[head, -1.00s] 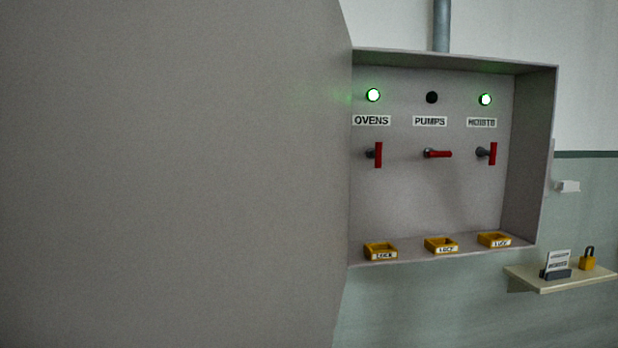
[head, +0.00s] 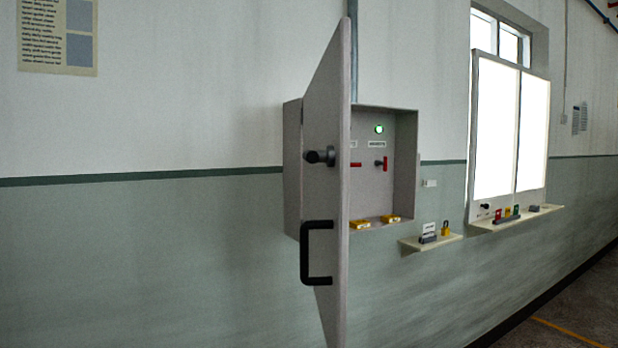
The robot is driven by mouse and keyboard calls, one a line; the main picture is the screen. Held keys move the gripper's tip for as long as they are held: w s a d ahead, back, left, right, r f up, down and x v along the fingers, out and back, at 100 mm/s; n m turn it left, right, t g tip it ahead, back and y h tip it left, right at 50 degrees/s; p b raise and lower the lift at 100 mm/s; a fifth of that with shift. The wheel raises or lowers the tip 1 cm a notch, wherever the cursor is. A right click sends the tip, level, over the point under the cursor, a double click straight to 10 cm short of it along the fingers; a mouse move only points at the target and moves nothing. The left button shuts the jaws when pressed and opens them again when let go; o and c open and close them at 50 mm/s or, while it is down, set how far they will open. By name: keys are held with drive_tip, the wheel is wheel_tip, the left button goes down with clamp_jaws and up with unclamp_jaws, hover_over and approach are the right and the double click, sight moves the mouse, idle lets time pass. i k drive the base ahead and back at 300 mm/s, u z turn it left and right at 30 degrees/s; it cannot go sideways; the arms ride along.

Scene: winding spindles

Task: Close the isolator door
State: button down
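The isolator door (head: 332,170) stands wide open in the head view, swung out from the grey wall cabinet (head: 404,160) and seen nearly edge-on. Its outer face turns left and carries a black pull handle (head: 308,254) and a dark round knob (head: 320,156). The door hides the left part of the cabinet's inside. My gripper is not in view.
A small shelf (head: 431,243) right of the cabinet holds a card stand and a yellow padlock (head: 445,229). Farther right are bright white panels (head: 508,130) above a ledge (head: 515,218). The wall left of the door is clear apart from a notice (head: 57,36).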

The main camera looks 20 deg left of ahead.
sight(326, 111)
drive_tip(key=u, duration=1.15)
drive_tip(key=k, duration=0.9)
drive_tip(key=u, duration=0.2)
drive_tip(key=i, duration=0.8)
drive_tip(key=z, duration=0.1)
drive_tip(key=k, duration=0.25)
drive_tip(key=u, duration=0.05)
